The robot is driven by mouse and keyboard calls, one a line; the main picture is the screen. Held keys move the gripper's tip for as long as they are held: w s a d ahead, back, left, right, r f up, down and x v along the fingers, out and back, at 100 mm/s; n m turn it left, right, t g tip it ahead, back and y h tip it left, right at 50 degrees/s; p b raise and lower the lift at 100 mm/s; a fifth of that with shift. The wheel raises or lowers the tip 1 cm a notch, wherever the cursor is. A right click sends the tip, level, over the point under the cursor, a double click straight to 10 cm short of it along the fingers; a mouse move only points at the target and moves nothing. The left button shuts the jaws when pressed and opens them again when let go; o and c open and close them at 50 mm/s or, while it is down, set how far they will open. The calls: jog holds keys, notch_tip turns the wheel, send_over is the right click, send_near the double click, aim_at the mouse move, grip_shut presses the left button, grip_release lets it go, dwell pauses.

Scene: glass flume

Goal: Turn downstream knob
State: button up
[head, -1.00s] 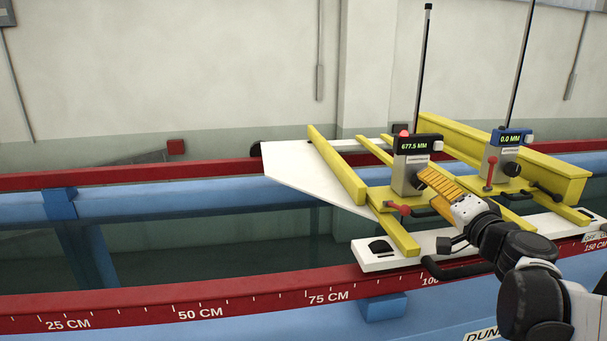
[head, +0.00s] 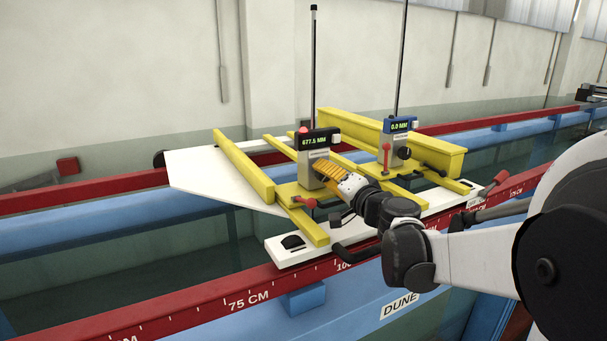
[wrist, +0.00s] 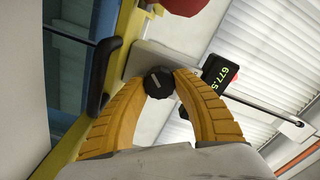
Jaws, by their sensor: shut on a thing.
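Two gauges stand on the yellow-and-white carriage. The left gauge (head: 309,172) has a red light on top and reads 677.5 MM. The right gauge (head: 387,150) has a blue display reading 0.0 MM and an uncovered black knob (head: 404,153). My gripper (head: 319,166) has its yellow fingers at the left gauge's face. In the wrist view its fingertips are closed on either side of a round black knob (wrist: 158,83) with a light mark. The fingers hide this knob in the head view. No label shows which knob is downstream.
A red lever (head: 305,202) sits below the left gauge, and another (head: 386,157) stands beside the right gauge. A black handle (head: 352,256) juts from the carriage's near side. The carriage spans red rails (head: 215,318) with a centimetre scale.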

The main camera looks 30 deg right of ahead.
dwell(0.3)
jog(key=o, duration=1.2)
jog(key=shift+s, duration=0.1)
jog(key=s, duration=1.1)
jog(key=shift+s+d, duration=0.2)
jog(key=shift+s, duration=0.2)
